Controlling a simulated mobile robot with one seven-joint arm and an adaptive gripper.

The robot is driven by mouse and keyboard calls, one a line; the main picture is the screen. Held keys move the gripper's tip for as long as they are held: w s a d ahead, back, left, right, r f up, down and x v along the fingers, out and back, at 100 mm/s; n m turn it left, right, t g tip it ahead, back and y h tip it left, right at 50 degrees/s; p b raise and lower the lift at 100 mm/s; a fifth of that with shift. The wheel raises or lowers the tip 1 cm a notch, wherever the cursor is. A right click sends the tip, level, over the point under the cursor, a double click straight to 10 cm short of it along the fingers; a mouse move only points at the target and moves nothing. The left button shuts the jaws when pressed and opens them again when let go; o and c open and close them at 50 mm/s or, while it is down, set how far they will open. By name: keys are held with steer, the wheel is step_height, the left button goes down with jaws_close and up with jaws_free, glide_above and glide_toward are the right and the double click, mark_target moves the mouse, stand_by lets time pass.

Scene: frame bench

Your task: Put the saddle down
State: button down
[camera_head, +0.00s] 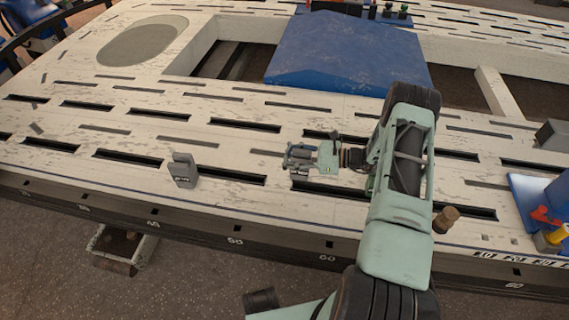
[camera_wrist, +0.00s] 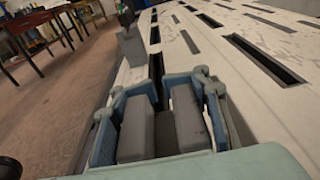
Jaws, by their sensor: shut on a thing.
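My gripper (camera_head: 298,158) is low over the slotted white bench (camera_head: 110,130), left of my arm. It is shut on a small grey piece, probably the saddle (camera_head: 299,174), which shows just under the fingers. In the wrist view a dark grey strip of the saddle (camera_wrist: 164,132) lies between the two finger pads. Most of it is hidden by the fingers. I cannot tell whether its underside touches the bench. A slot runs just below it in the head view.
A similar grey block (camera_head: 183,170) stands upright on the bench to the left; it also shows in the wrist view (camera_wrist: 131,46). A large blue block (camera_head: 345,55) lies behind. Blue, red and yellow parts (camera_head: 548,215) sit at the right. The bench's front edge is near.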

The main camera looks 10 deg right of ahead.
steer(key=shift+f+b, duration=0.3)
steer(key=shift+f, duration=1.15)
steer(key=shift+f, duration=0.1)
steer(key=c, duration=1.9)
jaws_free()
steer(key=shift+f, duration=0.15)
steer(key=shift+c, duration=0.2)
steer(key=o, duration=0.9)
steer(key=shift+c, duration=0.2)
steer(key=shift+r, duration=0.3)
steer(key=p+v, duration=0.2)
steer(key=v, duration=1)
steer(key=shift+s+f, duration=0.15)
